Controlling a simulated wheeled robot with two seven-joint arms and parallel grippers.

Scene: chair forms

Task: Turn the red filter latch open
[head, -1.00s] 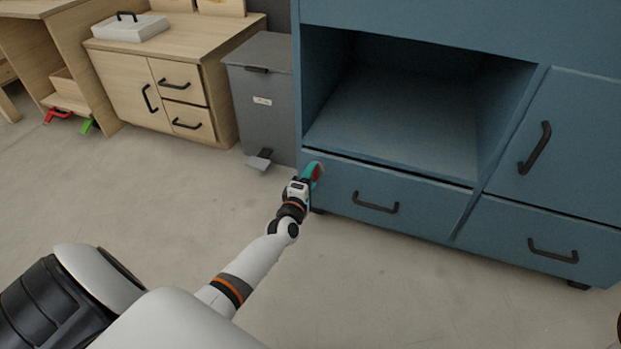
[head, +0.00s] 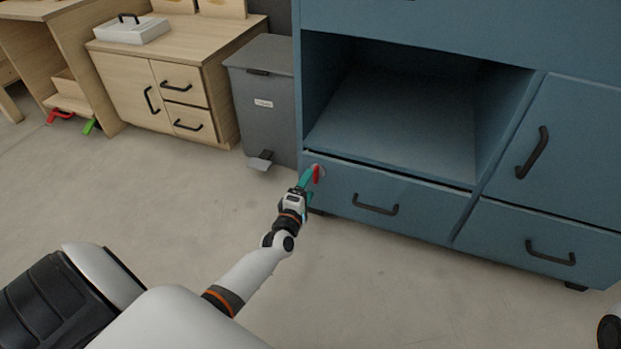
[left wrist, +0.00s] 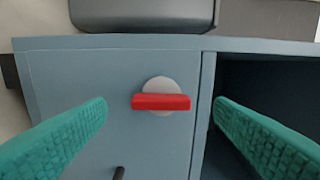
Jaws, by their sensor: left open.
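The red filter latch (head: 316,174) is a red bar on a round pale disc at the upper left of the blue cabinet's lower drawer front. In the left wrist view the red bar (left wrist: 161,102) lies level across the grey disc (left wrist: 160,84). My left gripper (head: 309,183) is open, with its teal fingers near the latch in the head view. In the left wrist view its two fingers stand wide apart, one on each side of the bar, with visible gaps. My right gripper is not seen.
The blue cabinet (head: 418,203) has an open compartment above the latch and dark handles. A grey bin (head: 264,108) with a pedal stands close on its left. A wooden cabinet (head: 135,88) stands further left. The floor in front is clear.

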